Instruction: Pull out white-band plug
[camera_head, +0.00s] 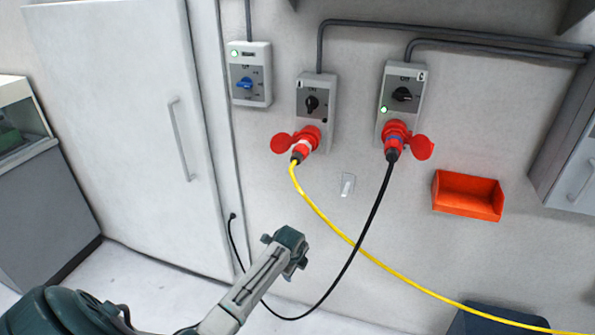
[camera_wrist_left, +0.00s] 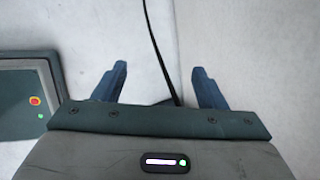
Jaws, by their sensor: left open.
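A red plug with a white band (camera_head: 304,145) sits in the red socket under the middle wall box (camera_head: 316,97). A yellow cable (camera_head: 345,237) runs from it down to the right. A second red plug with a bluish band (camera_head: 395,139) sits in the right box (camera_head: 402,85), with a black cable hanging from it. My left gripper (camera_wrist_left: 158,86) is open and empty in the left wrist view, its two dark fingers spread. In the head view, my left arm's end is low, below and apart from the white-band plug; its fingertips are hard to make out. My right gripper is not in view.
The black cable (camera_head: 355,254) loops down near my left arm and shows beyond the fingers in the wrist view (camera_wrist_left: 160,50). A box with a blue knob (camera_head: 250,90) is at left. An orange bin (camera_head: 467,194) hangs at right. A white cabinet door (camera_head: 115,130) stands left.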

